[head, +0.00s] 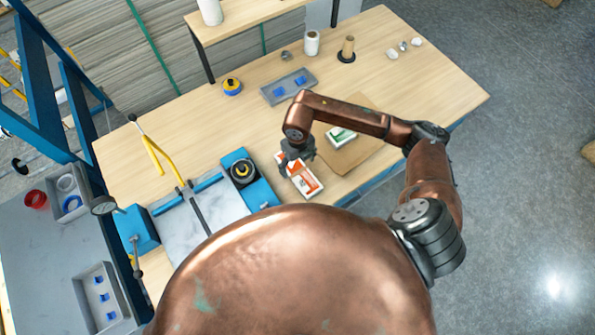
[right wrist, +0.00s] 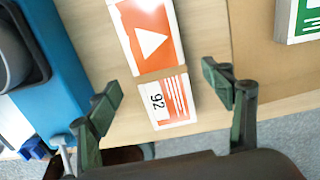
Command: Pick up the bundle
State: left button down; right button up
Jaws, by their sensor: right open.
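The bundle (head: 301,177), an orange and white pack with a brown band around it, lies flat on the wooden table. In the right wrist view the bundle (right wrist: 150,55) shows a white triangle and the number 92. My right gripper (head: 297,155) is above the bundle's far end and hides part of it. In the right wrist view the open fingers of my right gripper (right wrist: 160,92) stand apart on either side of the bundle, with nothing between them held. My left gripper is not in view.
A green and white pack (head: 341,136) lies on a brown sheet (head: 352,158) to the right. A blue machine (head: 246,179) stands close on the left. A grey tray (head: 277,97) with blue pieces is behind. The table's right part is mostly clear.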

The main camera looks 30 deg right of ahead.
aim_at(298, 171)
jog(key=shift+s+f, duration=0.1)
jog(key=shift+f, duration=1.7)
jog(key=shift+c, duration=0.7)
jog(key=c, duration=1.4)
jog(key=shift+r, duration=0.1)
